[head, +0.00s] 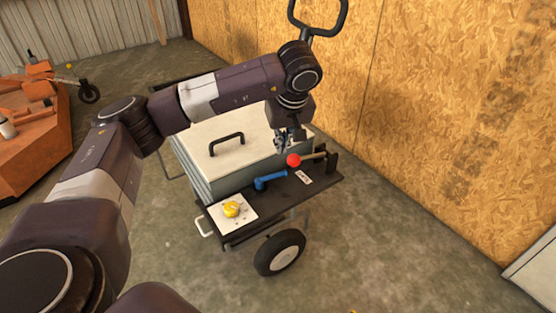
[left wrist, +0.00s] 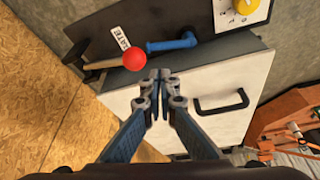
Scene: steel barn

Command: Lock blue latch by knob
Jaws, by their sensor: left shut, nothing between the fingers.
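The blue latch (head: 270,180) lies on the dark shelf (head: 318,188) at the front of a cart; it is a bent blue handle and also shows in the left wrist view (left wrist: 172,43). A lever with a red ball knob (head: 293,160) is to its right; the knob shows in the left wrist view (left wrist: 135,59). My left gripper (head: 284,148) is shut and empty, over the cart lid's edge just behind the red knob. In the left wrist view its fingertips (left wrist: 160,76) meet below and right of the knob, apart from the blue latch. My right gripper is not in view.
The cart's pale lid (head: 200,150) has a black handle (head: 227,144). A yellow knob (head: 232,209) sits on a white plate at the shelf's left end. A wood-panel wall (head: 440,120) stands right; an orange machine (head: 30,120) is far left. The floor right of the cart is clear.

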